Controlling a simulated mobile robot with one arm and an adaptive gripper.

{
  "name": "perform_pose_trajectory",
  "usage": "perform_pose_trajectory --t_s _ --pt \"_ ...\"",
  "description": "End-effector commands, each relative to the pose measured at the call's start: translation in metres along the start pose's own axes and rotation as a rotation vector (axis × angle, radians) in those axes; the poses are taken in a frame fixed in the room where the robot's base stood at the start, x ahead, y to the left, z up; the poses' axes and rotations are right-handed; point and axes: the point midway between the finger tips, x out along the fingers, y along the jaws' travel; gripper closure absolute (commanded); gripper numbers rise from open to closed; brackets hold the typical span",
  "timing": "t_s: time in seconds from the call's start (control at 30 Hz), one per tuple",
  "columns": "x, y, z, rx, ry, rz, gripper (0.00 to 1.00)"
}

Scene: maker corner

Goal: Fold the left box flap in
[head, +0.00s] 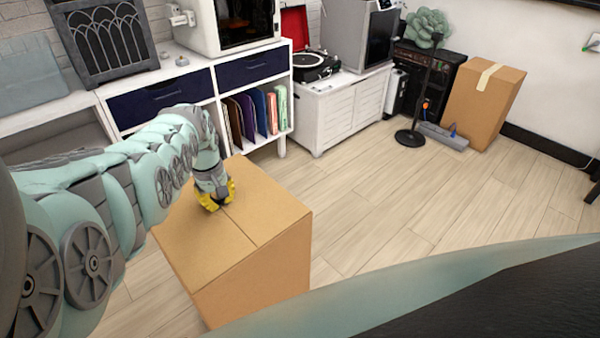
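A brown cardboard box (262,275) stands on the floor in front of me. Its left top flap (192,248) and right top flap (264,203) look flat, with a straight seam between them running to the near edge. My gripper (218,199), with yellow fingertips, points down at the top of the box near the seam. It seems to touch the top or hover just above it. No object shows in it, and whether its fingers are open or shut is unclear. My gripper and arm hide the far left part of the top.
A white shelf unit (288,105) with folders and a white cabinet (345,112) stand behind the box. A taped box (485,105), a black stand (410,138) and a power strip (443,136) are at the back right. The wooden floor (425,195) right of the box is clear.

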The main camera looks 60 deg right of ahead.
Motion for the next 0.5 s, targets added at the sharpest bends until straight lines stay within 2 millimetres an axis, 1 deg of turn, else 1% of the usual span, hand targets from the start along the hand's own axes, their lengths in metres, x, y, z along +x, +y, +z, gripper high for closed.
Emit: perform_pose_trajectory --t_s 0.03,0.37,0.5 --pt "0.0111 -0.003 0.0007 -0.002 0.0 -0.001 1.0" --pt "0.0147 -0.006 0.0032 -0.004 -0.004 -0.006 1.0" --pt "0.013 -0.007 0.004 -0.004 -0.006 -0.008 1.0"
